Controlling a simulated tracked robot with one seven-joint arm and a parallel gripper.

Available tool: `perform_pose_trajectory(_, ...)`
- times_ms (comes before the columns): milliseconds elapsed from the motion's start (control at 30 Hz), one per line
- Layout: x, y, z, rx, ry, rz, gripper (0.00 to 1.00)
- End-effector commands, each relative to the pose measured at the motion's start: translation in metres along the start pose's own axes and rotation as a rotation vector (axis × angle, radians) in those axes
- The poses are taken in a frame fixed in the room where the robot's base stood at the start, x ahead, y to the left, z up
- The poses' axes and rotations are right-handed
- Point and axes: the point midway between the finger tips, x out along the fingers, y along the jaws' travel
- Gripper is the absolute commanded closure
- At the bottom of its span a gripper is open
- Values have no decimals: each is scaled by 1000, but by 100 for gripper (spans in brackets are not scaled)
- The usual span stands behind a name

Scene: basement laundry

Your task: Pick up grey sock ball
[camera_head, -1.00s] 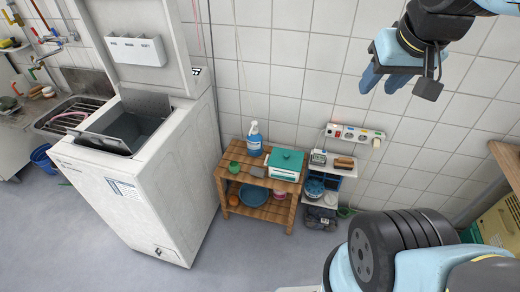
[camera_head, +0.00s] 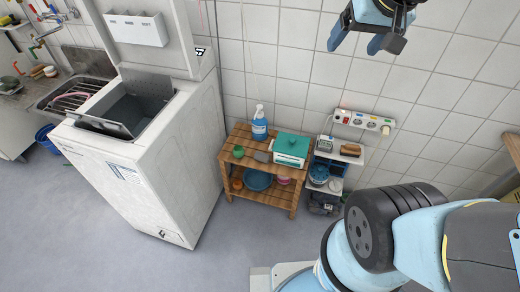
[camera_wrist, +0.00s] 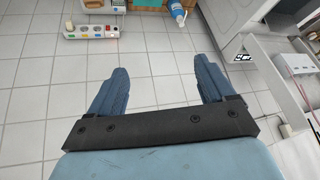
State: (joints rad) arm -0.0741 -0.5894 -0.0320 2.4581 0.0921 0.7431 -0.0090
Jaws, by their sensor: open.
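My gripper (camera_head: 356,42) is at the top of the head view, in front of the tiled wall. It is open and empty, with its two blue fingers apart. In the wrist view my gripper (camera_wrist: 160,88) shows both fingers spread, with only wall tiles between them. I cannot make out a grey sock ball in either view.
A top-loading washing machine (camera_head: 150,172) stands open at the left, beside a sink (camera_head: 78,97). A wooden shelf (camera_head: 237,137) holds a spray bottle (camera_head: 259,127) and a green-lidded box (camera_head: 291,150). A socket strip (camera_head: 364,121) is on the wall. The floor in front is clear.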

Motion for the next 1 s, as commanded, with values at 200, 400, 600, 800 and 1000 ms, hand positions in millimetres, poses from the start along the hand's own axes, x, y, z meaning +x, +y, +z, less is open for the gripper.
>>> perform_pose_trajectory(200,54,-38,-50,50,24,-86,17)
perform_pose_trajectory(400,107,-73,-85,111,48,-141,17)
perform_pose_trajectory(600,166,-108,-110,177,71,-171,17)
perform_pose_trajectory(800,230,-141,-123,243,95,-174,17)
perform_pose_trajectory(1000,297,-170,-123,314,119,-155,17)
